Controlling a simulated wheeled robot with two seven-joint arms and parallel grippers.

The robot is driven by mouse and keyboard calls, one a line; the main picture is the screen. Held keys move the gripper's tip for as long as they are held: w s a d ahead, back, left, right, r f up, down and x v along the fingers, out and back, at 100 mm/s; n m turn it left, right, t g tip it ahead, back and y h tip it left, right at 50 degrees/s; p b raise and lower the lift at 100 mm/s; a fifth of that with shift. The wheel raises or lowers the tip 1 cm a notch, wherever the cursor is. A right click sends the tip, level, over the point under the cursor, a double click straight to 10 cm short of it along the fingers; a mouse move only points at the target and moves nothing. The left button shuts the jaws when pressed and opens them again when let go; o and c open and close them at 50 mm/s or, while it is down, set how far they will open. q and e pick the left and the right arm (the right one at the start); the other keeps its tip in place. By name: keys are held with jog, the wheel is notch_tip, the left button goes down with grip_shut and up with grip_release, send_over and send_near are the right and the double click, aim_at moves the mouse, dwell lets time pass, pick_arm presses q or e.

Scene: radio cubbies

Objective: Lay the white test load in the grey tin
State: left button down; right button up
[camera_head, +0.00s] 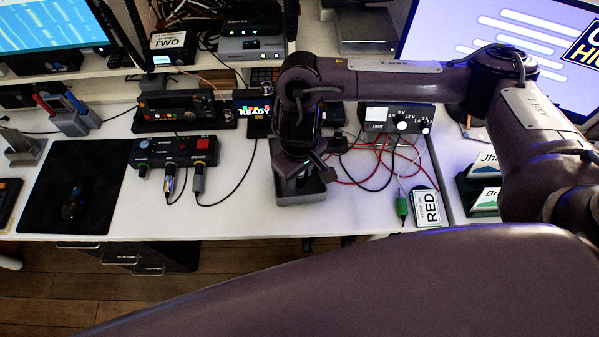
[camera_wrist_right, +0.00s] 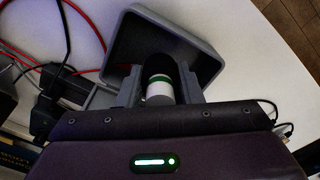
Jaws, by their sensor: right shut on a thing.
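The white test load (camera_wrist_right: 158,95) is a small cylinder with a green band, seen between the fingers of my right gripper (camera_wrist_right: 160,88) in the right wrist view. My right gripper is shut on it. The grey tin (camera_wrist_right: 208,66) is a square, open box; the load and fingertips show in front of its opening. In the head view my right gripper (camera_head: 300,176) points down over the grey tin (camera_head: 302,200), hiding much of its inside. I cannot tell how far the load is above the tin's floor. My left gripper is out of view.
A black control box (camera_head: 176,150) and a black mat (camera_head: 72,186) lie left of the tin. Red and black leads run from a meter box (camera_head: 396,118) right of the tin, near a RED card (camera_head: 427,208). The white desk front left of the tin is fairly clear.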

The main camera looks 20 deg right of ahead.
jog(key=o, duration=1)
notch_tip(320, 180, up, 12)
jog(key=p, duration=0.3)
jog(key=shift+r, duration=0.1)
